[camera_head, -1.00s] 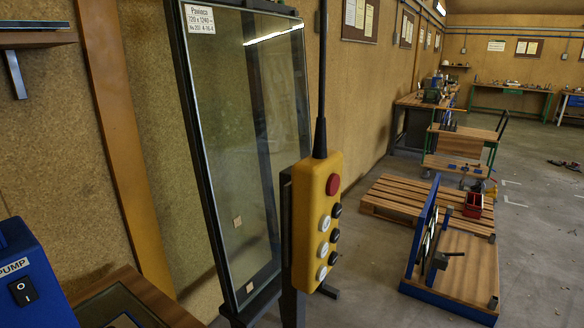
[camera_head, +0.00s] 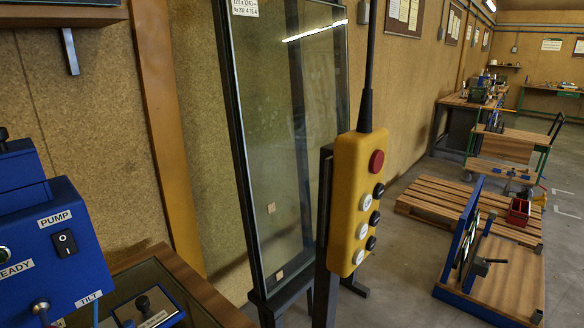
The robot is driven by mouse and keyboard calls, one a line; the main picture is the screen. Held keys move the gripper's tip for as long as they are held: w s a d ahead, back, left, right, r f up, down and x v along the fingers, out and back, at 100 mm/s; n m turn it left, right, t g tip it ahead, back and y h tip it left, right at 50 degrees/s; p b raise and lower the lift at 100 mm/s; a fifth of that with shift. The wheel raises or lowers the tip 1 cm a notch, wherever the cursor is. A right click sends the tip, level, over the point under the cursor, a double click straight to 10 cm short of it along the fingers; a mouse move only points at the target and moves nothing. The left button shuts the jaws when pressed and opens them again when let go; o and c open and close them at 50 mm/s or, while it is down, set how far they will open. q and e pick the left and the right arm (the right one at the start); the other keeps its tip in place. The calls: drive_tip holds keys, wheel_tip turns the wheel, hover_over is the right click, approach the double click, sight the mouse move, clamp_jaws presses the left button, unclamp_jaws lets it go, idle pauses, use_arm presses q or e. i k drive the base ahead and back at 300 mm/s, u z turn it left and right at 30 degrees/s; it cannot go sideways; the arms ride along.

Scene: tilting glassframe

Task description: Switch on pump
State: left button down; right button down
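The blue control box (camera_head: 78,240) stands at the left edge of the head view. Its black rocker switch (camera_head: 64,243) sits under a white label reading PUMP (camera_head: 55,219). Below and left are a READY label (camera_head: 16,268) with a round indicator beside it, and a TILT label (camera_head: 89,299) near a metal lever (camera_head: 41,307). The box is cut off by the left edge. I cannot tell the switch's position for sure. Neither of my grippers shows in this view.
A yellow button pendant (camera_head: 352,215) hangs in the middle, in front of a tall glass pane in a dark frame (camera_head: 285,140). A wood-edged bench (camera_head: 205,300) lies right of the box. A pallet (camera_head: 425,203) and a blue-edged wooden stand (camera_head: 505,280) are on the floor at right.

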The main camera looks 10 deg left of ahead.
sight(64, 242)
drive_tip(key=u, duration=1.45)
